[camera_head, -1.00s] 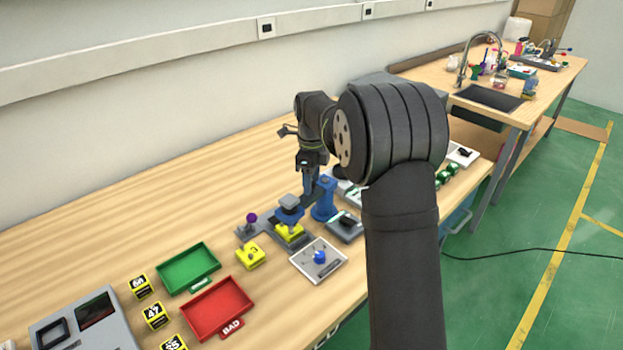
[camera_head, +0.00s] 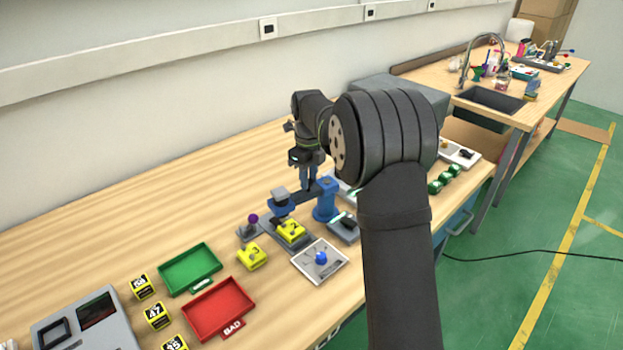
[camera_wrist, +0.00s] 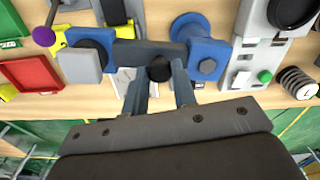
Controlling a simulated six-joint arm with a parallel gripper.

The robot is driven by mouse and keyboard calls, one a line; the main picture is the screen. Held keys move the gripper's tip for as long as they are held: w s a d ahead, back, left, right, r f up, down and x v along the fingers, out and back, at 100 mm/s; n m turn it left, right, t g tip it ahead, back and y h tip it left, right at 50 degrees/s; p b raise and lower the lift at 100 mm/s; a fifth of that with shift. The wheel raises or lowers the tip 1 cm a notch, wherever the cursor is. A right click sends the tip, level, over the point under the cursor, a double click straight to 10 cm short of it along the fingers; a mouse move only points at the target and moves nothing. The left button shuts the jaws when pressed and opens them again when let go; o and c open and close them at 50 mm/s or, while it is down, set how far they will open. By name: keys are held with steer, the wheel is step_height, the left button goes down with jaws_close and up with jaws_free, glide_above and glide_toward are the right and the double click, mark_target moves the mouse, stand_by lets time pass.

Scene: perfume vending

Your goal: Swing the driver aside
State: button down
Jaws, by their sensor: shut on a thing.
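The driver (camera_head: 282,203) is a blue head with a grey square top, on a dark swing arm (camera_head: 306,195) that pivots on a blue post (camera_head: 325,200). My gripper (camera_head: 306,187) is low over the arm, between head and post. In the wrist view my gripper (camera_wrist: 160,90) has its fingers around a black knob (camera_wrist: 159,69) on the arm. There the driver head (camera_wrist: 82,62) is to the left and the post (camera_wrist: 208,58) to the right. A yellow block marked 2 (camera_head: 291,231) sits in a grey base, in front of and below the driver head.
Another yellow block (camera_head: 252,256), a purple-topped lever (camera_head: 252,219) and a white plate with a blue knob (camera_head: 320,259) are close by. Green (camera_head: 188,268) and red trays (camera_head: 218,308) lie at the left. The bench behind the driver is clear.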

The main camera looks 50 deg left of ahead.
steer(key=a+m, duration=0.1)
steer(key=m, duration=0.1)
steer(key=w+a+m, duration=0.1)
steer(key=m, duration=0.2)
steer(key=shift+a, duration=0.35)
steer(key=shift+m, duration=0.3)
steer(key=c, duration=1.2)
jaws_free()
steer(key=shift+o, duration=0.2)
step_height(320, 180, up, 18)
steer(key=shift+f, duration=0.25)
